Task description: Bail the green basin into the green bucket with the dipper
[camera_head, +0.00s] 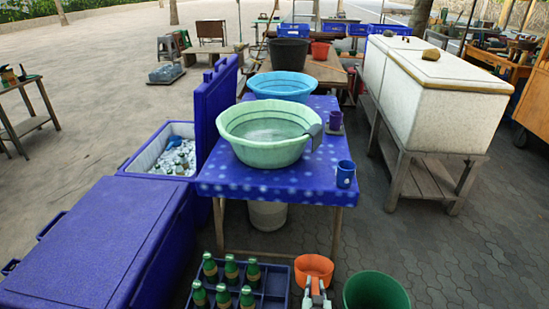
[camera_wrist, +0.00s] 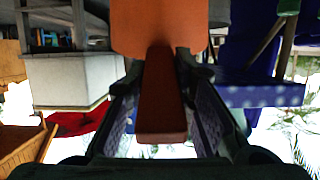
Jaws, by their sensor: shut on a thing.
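The light green basin (camera_head: 290,153) stands on the blue-clothed table and holds cloudy liquid. The dark green bucket (camera_head: 376,291) stands at the bottom of the head view, its lower part cut off. The orange dipper (camera_head: 314,266) is in front of the table, left of the bucket and apart from it. My gripper (camera_head: 317,300) is shut on the dipper's handle, which lies between the fingers in the wrist view (camera_wrist: 161,100). The dipper's contents are hard to make out.
A grey scoop-like thing (camera_head: 315,136) rests at the basin's right rim. A blue mug (camera_head: 346,174) and purple mug (camera_head: 335,121) stand on the table (camera_head: 290,187). A light blue basin (camera_head: 282,86) is behind. A bottle crate (camera_head: 273,285) is left of the dipper. Paving at right is clear.

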